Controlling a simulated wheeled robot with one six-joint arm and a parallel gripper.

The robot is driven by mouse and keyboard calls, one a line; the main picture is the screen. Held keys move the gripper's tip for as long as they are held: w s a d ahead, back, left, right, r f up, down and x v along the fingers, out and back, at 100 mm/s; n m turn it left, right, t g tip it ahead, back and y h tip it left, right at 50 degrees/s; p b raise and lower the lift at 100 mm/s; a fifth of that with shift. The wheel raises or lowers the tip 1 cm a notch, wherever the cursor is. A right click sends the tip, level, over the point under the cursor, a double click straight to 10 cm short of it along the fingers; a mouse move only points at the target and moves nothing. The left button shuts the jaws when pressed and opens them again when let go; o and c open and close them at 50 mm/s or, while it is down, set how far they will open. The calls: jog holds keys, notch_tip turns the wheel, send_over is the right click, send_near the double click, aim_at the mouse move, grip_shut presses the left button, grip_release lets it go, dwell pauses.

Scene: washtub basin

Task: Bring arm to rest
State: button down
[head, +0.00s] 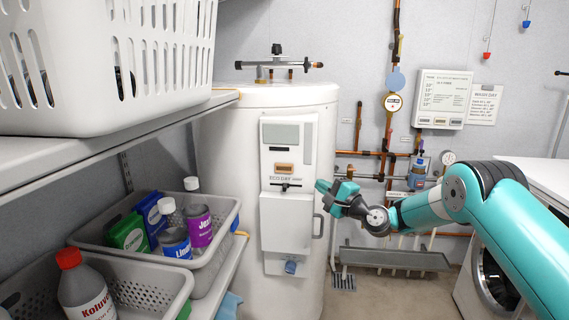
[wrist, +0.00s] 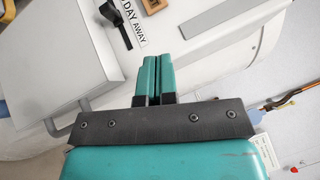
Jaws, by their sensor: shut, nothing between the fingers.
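My gripper (head: 322,186) is at the end of my teal arm, which reaches in from the right in the head view. It is in front of the white water heater tank (head: 225,180), near the right edge of its control panel (head: 289,150). In the wrist view my gripper (wrist: 159,62) shows two teal fingers pressed together with nothing between them. The panel's black lever (wrist: 116,24) shows beyond the fingers at the upper left. I cannot tell whether the fingertips touch the panel.
A white laundry basket (head: 130,70) stands on a shelf (head: 110,140) at the left. Grey bins (head: 225,212) below hold bottles and boxes. Copper pipes (head: 388,120) and a meter (head: 392,102) are on the back wall. A white washing machine (head: 475,285) stands at the right.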

jog(key=s+a+f+n+g+h+b, duration=0.1)
jog(key=s+a+n+g+b, duration=0.2)
jog(key=s+n+g+b, duration=0.5)
jog(key=s+a+f+n+g+h+b, duration=0.1)
jog(key=s+a+n+h+b, duration=0.2)
jog(key=s, duration=0.8)
jog(key=s+d+f+n+g+h+b, duration=0.2)
jog(key=s+d+f+n+b, duration=0.15)
jog(key=s, duration=0.65)
jog(key=s+d+f+n+g+h+b, duration=0.25)
jog(key=s+f, duration=0.25)
jog(key=s, duration=0.6)
jog(key=s+d+f+n+g+h+b, duration=0.1)
jog(key=s+d+f+n+g+b, duration=0.25)
jog(key=s, duration=0.65)
notch_tip(320, 180, up, 31)
jog(key=t+p, duration=0.2)
jog(key=p, duration=3)
jog(key=shift+d+r+m+p, duration=0.2)
jog(key=shift+d+m+p, duration=0.15)
jog(key=shift+m+p, duration=0.1)
